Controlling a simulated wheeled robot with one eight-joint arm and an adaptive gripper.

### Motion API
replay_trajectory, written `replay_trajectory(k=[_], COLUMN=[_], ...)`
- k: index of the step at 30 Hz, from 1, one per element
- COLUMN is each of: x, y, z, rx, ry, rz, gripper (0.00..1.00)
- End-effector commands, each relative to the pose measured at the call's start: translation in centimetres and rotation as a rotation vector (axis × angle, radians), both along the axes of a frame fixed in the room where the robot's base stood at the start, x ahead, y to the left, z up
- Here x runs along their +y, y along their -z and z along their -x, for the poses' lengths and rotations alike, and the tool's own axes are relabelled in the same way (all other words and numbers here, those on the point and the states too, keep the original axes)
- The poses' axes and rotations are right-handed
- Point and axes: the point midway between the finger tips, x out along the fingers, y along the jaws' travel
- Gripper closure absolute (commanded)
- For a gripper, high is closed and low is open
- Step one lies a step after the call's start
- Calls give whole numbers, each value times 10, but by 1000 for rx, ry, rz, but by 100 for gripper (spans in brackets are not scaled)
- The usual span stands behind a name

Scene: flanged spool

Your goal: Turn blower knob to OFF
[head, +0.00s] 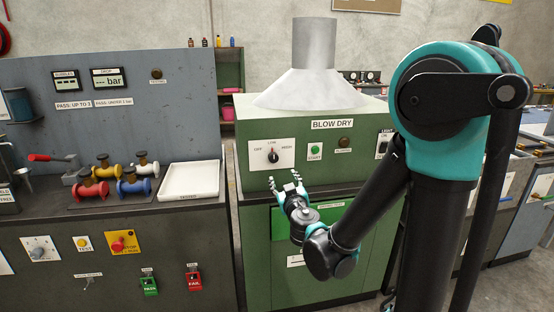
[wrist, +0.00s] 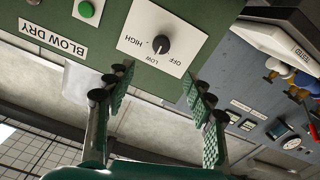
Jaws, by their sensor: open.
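The blower knob (head: 273,156) is a small black knob on a white plate marked OFF, LOW and HIGH, on the front of the green BLOW DRY cabinet. Its pointer looks roughly upright, toward LOW, but is too small to be sure. In the wrist view, which is turned over, the knob (wrist: 161,46) lies beyond the fingertips. My gripper (head: 287,183) is open and empty, just below and slightly right of the knob in the head view. In the wrist view the gripper's fingers (wrist: 158,84) stand apart, with the knob plate ahead between them, not touching it.
A green START button (head: 314,150) and a dark lamp (head: 345,142) sit right of the knob plate. A metal hood (head: 314,65) stands on the cabinet. Left is a bench with colored spools (head: 134,184) and a white tray (head: 190,181). The space before the knob looks clear.

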Motion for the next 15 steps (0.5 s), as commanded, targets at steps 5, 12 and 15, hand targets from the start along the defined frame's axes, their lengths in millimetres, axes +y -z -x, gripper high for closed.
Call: replay_trajectory(k=[5, 12, 15], x=[8, 19, 24], y=[-1, 0, 0], z=[-13, -56, -75], rx=[-4, -4, -4], ry=[-9, -6, -6], rz=[2, 2, 1], gripper=[46, 46, 46])
